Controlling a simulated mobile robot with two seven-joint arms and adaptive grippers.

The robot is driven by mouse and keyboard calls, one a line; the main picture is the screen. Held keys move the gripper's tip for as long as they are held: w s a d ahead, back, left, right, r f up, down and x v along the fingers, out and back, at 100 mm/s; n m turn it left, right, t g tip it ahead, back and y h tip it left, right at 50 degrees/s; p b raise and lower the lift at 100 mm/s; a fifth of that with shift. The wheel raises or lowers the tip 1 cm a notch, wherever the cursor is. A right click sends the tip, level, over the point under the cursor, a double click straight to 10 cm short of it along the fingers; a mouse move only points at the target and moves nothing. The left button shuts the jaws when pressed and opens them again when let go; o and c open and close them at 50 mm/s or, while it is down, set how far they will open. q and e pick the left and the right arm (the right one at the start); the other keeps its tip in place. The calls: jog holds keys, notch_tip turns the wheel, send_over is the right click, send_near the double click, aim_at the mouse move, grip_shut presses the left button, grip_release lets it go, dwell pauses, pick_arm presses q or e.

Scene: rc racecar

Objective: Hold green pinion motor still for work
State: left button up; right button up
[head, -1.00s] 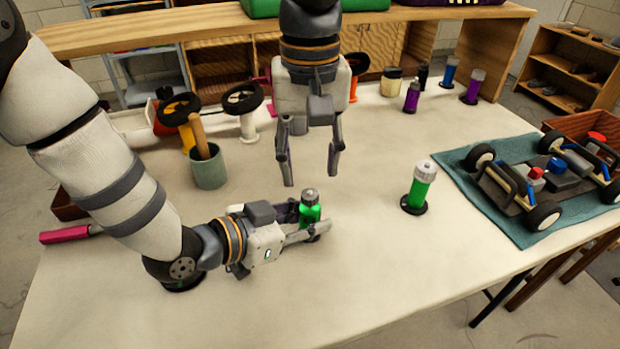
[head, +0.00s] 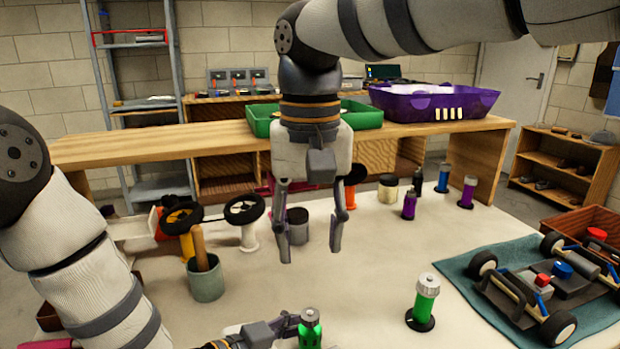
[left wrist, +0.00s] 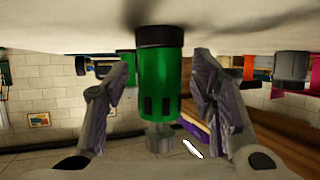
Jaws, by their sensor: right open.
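My right gripper (head: 313,240) hangs open and empty above the table, behind the motor. A second green cylinder (head: 425,299) with a silver top stands on a black disc to the right.
A car chassis (head: 550,290) lies on a teal mat (head: 480,265) at right. A cup (head: 206,283) with a wooden handle and wheels (head: 244,209) stand at left. Purple cylinders (head: 409,205) and a cream jar (head: 388,188) stand at the back.

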pick_arm(q)
jog(key=shift+a, duration=0.1)
jog(key=v, duration=1.2)
